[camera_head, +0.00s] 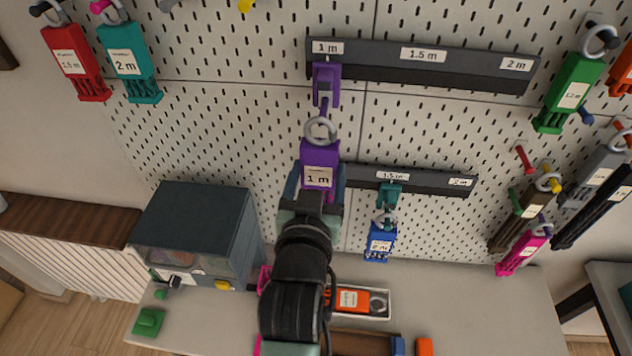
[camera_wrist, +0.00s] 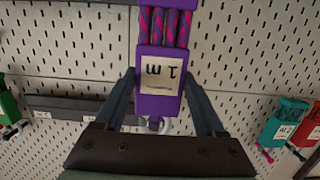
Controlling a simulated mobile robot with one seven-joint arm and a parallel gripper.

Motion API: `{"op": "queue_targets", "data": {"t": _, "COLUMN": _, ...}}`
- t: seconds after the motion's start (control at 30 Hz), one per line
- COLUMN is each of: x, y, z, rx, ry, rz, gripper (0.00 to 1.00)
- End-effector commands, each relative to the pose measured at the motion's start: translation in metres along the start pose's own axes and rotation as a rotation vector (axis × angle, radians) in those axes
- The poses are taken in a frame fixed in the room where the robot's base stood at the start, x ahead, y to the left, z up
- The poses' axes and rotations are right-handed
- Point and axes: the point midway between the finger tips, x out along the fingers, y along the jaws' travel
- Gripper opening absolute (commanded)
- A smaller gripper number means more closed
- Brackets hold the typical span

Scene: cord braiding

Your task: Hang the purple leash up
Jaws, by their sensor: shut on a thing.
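The purple leash (camera_head: 320,152) has a "1 m" label and a grey ring (camera_head: 320,130) at its upper end. My gripper (camera_head: 317,185) is shut on its purple body, with one finger on each side. In the wrist view the leash (camera_wrist: 159,54) shows its upside-down label and purple-pink cords between the fingers (camera_wrist: 158,103). A purple hook (camera_head: 325,84) hangs under the "1 m" label of the upper dark rail (camera_head: 420,69). The ring is right at the hook's lower end; I cannot tell whether it is around it or only close.
A lower rail (camera_head: 430,181) carries a teal hook (camera_head: 390,193) with a blue leash (camera_head: 379,243). Other leashes hang on the pegboard (camera_head: 230,110) at both sides. A dark box (camera_head: 195,225) and a tray (camera_head: 378,304) stand on the bench below.

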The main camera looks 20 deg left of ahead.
Motion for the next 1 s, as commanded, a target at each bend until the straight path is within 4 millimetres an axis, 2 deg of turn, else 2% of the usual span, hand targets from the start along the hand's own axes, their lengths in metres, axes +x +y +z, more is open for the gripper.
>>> {"op": "queue_targets", "data": {"t": 0.53, "x": 0.037, "y": 0.0, "z": -0.007, "rx": 0.001, "ry": 0.004, "rz": 0.0, "gripper": 0.05}}
{"op": "queue_targets", "data": {"t": 1.0, "x": 0.045, "y": 0.0, "z": -0.008, "rx": 0.0, "ry": 0.003, "rz": 0.0, "gripper": 0.05}}
